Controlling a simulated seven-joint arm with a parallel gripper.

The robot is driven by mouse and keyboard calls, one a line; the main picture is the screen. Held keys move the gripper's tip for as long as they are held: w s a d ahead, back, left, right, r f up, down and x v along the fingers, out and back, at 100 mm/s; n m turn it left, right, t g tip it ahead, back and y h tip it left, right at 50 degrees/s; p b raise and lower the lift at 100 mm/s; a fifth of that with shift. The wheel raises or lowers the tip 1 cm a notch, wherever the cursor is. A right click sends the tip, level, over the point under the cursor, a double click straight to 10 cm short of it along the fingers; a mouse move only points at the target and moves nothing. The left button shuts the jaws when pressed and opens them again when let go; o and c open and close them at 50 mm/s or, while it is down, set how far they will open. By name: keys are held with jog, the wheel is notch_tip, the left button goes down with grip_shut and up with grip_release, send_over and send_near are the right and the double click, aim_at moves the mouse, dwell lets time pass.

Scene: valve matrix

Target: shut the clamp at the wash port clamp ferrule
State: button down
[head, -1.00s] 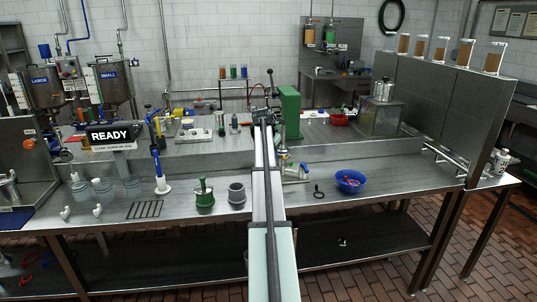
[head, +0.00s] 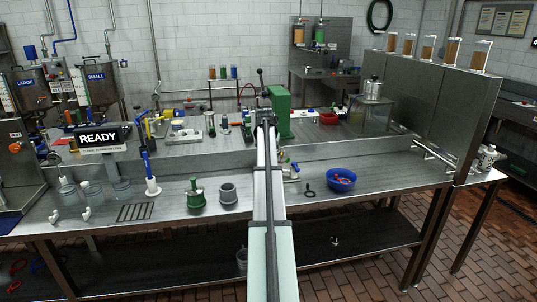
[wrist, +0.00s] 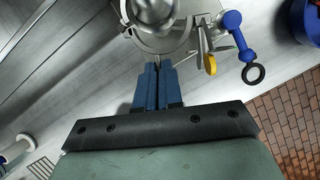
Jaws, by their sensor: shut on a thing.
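In the wrist view the wash port clamp ferrule (wrist: 152,12) is a round, shiny steel fitting at the top. A steel clamp (wrist: 181,40) lies around it. My gripper (wrist: 152,72), with two blue fingers, is just below the fitting in that view. The fingers are close together on a thin part at the clamp's near edge, and the fingertips hide most of it. Right of the clamp are a yellow-tipped lever (wrist: 210,64) and a blue handle (wrist: 234,22). In the head view my own arm hides the gripper and most of the fitting.
The bench front at right is clear.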

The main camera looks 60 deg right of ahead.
jog(key=c, duration=1.3)
grip_release()
jog(key=v, duration=1.4)
